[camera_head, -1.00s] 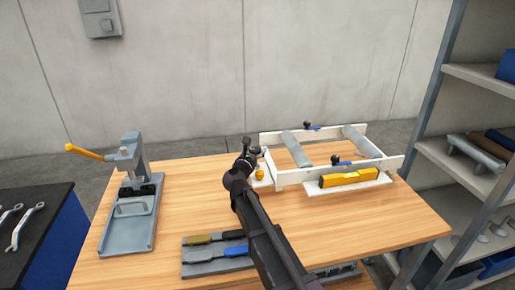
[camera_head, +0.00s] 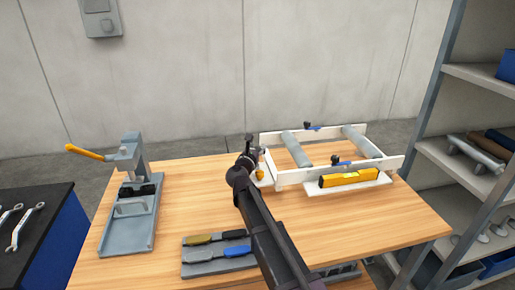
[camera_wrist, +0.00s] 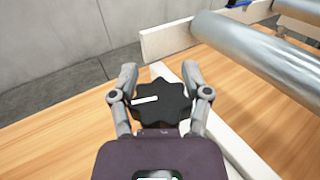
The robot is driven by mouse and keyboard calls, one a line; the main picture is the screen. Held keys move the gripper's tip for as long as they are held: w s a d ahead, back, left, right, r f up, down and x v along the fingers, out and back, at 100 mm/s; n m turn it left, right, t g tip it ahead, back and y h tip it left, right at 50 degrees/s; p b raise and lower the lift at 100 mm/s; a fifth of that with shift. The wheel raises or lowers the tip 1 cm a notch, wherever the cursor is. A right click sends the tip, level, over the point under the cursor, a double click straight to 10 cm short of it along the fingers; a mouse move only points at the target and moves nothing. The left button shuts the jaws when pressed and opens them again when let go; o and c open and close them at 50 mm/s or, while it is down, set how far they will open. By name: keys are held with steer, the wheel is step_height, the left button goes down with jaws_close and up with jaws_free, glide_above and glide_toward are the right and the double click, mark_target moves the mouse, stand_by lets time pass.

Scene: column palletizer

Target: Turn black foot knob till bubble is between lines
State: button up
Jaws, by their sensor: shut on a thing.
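The black foot knob (camera_wrist: 172,105), with scalloped edges and a white mark on its top, sits between the two fingers of my gripper (camera_wrist: 159,82) in the wrist view. The fingers are shut on it from both sides. In the head view my gripper (camera_head: 248,150) is at the left corner of the white roller frame (camera_head: 293,178), and the knob is hidden there. The yellow spirit level (camera_head: 348,180) lies on a white plate at the frame's front side. Its bubble is too small to read.
Grey rollers (camera_head: 298,143) span the frame, with blue-handled clamps on its rails. A grey press with an orange lever (camera_head: 130,205) stands at the left. A grey tray (camera_head: 205,268) with two handled tools lies at the front. Shelves (camera_head: 470,180) stand at the right.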

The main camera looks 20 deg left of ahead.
steer(key=shift+n+y, duration=0.3)
steer(key=shift+y, duration=0.2)
steer(key=shift+s+a+n+y, duration=0.15)
steer(key=shift+n+y, duration=0.85)
steer(key=shift+y, duration=0.5)
steer(key=shift+n+g+y, duration=0.4)
steer(key=shift+y, duration=0.2)
steer(key=o, duration=0.8)
steer(key=shift+a, duration=0.1)
steer(key=shift+v, duration=6)
